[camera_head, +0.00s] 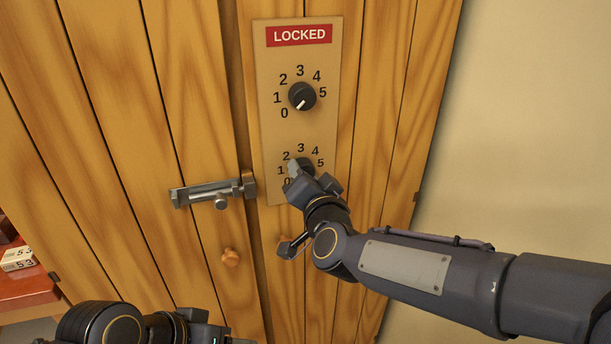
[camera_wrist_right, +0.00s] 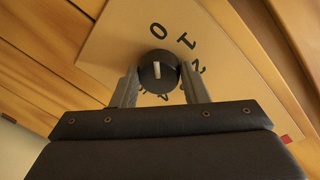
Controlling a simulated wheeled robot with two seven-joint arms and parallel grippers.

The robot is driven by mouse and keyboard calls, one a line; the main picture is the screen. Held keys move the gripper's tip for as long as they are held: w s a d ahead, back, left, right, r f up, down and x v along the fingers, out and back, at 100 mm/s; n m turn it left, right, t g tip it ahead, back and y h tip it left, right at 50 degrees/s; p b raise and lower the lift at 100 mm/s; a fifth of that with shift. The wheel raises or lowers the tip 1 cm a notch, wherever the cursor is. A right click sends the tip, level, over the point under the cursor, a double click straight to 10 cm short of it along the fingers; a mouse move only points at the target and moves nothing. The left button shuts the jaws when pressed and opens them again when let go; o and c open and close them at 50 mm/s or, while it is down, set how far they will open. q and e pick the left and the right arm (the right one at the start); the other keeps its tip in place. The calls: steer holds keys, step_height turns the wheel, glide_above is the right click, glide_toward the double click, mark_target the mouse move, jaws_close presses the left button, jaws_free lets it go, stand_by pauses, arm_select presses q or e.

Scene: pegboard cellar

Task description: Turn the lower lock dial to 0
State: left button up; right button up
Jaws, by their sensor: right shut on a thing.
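The lower lock dial (camera_head: 307,165) is a black knob on a tan plate (camera_head: 262,150), ringed by numbers. In the head view my right gripper (camera_head: 299,172) partly covers it and its lower numbers. In the right wrist view the dial (camera_wrist_right: 157,72) sits between the two grey fingers, and the right gripper (camera_wrist_right: 158,84) is shut on it. Its white mark lines up roughly with the 0. The upper dial (camera_head: 302,96) has its mark toward its own 0. A red sign (camera_head: 299,35) reads LOCKED. My left gripper (camera_head: 215,338) is cut off at the bottom edge.
A metal bolt latch (camera_head: 212,191) crosses the gap between the wooden doors, left of the plate. A red surface (camera_head: 25,294) with a number block (camera_head: 17,259) stands at far left. Bare wall is at right.

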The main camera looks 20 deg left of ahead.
steer(key=o, duration=1)
steer(key=shift+c, duration=0.2)
steer(key=v, duration=0.8)
steer(key=shift+b, duration=0.35)
steer(key=shift+f, duration=0.1)
